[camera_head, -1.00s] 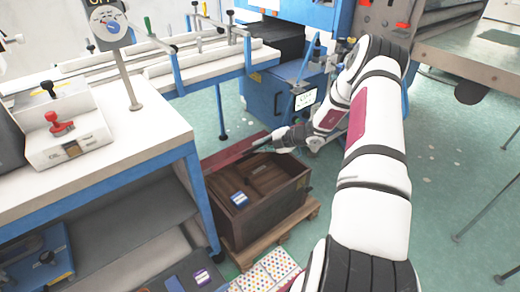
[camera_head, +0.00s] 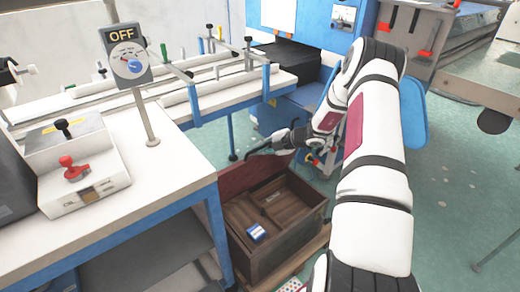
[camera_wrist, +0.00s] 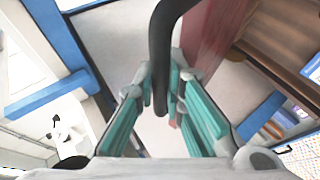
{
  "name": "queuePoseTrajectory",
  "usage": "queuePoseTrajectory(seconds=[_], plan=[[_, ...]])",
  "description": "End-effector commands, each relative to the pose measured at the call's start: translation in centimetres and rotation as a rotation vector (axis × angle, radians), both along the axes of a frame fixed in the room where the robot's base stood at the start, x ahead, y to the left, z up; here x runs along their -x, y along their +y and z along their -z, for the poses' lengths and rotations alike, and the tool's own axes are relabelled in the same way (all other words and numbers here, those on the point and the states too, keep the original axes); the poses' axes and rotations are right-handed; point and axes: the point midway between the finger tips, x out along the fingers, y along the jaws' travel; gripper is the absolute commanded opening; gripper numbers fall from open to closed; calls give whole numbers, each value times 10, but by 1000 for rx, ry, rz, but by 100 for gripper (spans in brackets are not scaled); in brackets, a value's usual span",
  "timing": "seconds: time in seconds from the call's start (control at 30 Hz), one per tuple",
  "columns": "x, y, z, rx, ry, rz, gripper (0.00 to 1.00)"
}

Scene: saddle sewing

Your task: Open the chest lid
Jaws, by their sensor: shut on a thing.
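The wooden chest (camera_head: 270,257) stands on the floor beside the workbench. Its reddish lid (camera_head: 237,176) is tilted up at the chest's far side, so the inside shows. My gripper (camera_head: 272,147) is at the lid's upper edge. In the wrist view, the teal-padded fingers (camera_wrist: 163,88) are shut on a black curved handle (camera_wrist: 162,48). The handle's join to the lid is out of view. The lid also shows as a red panel (camera_wrist: 208,38) in the wrist view.
The white workbench (camera_head: 160,170) stands close at the left. A blue machine (camera_head: 312,35) and its rail table (camera_head: 215,85) are behind the chest. Green floor (camera_head: 450,190) lies open at the right.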

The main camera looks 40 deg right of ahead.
Motion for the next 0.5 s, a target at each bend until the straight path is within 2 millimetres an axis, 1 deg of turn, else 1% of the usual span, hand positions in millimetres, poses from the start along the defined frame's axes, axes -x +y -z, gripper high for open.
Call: queuePoseTrajectory(seconds=[0.23,0.27,0.3,0.33,0.5], plan=[[-2,1,-2,-2,-5,0,0],[-2,0,-2,-2,-5,0,17],[-2,0,-2,-1,-4,0,26],[-2,0,-2,-1,-4,0,31],[-1,0,-1,-1,-2,0,31]])
